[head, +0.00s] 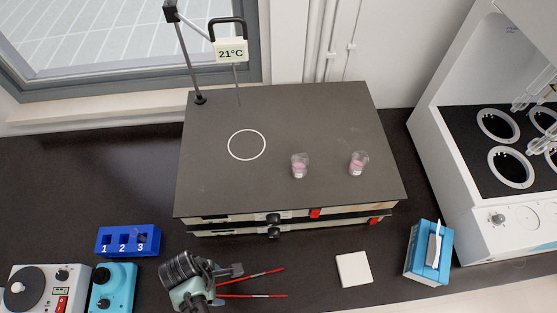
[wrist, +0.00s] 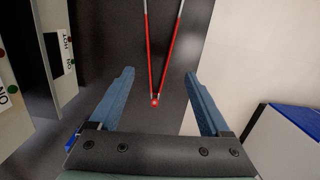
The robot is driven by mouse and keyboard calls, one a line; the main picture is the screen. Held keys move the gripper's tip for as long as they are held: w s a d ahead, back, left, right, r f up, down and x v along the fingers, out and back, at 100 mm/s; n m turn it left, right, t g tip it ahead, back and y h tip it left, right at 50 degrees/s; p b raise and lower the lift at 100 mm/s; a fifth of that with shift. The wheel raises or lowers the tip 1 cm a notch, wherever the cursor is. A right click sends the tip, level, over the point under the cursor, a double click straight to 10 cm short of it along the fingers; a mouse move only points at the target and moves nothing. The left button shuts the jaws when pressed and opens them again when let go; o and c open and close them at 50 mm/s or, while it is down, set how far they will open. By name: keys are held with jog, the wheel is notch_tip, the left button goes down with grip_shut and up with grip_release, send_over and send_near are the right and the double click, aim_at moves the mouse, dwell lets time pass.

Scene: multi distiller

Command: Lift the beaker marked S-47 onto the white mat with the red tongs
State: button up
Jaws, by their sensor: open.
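The red tongs (head: 255,274) lie on the dark counter in front of the hot plate, their two arms spread towards the right. In the wrist view the tongs (wrist: 149,50) run away from me, with their joined end between my fingers. My gripper (wrist: 160,74) is open, with a gap to the tongs on both sides; I cannot tell its height above them. Two small beakers with pink contents, a left beaker (head: 299,166) and a right beaker (head: 358,164), stand on the hot plate. Their labels are too small to read. The white mat (head: 353,269) lies bare on the counter.
The wide dark hot plate (head: 290,110) has a white ring and a stand with a 21°C display (head: 230,52). A blue numbered rack (head: 113,243) and teal device (head: 112,289) stand left. A blue tissue box (head: 424,262) and white machine (head: 447,175) stand right. Counter between tongs and mat is clear.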

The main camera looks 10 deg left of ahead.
aim_at(230, 290)
jog(key=shift+w+f, duration=0.1)
jog(key=f+b, duration=0.2)
jog(key=f, duration=0.1)
jog(key=f+b, duration=0.5)
jog(key=shift+w+d+f+b, duration=0.15)
jog(key=shift+d+f+b, duration=0.25)
jog(key=c, duration=0.7)
notch_tip(230, 290, up, 12)
jog(key=p, duration=1.2)
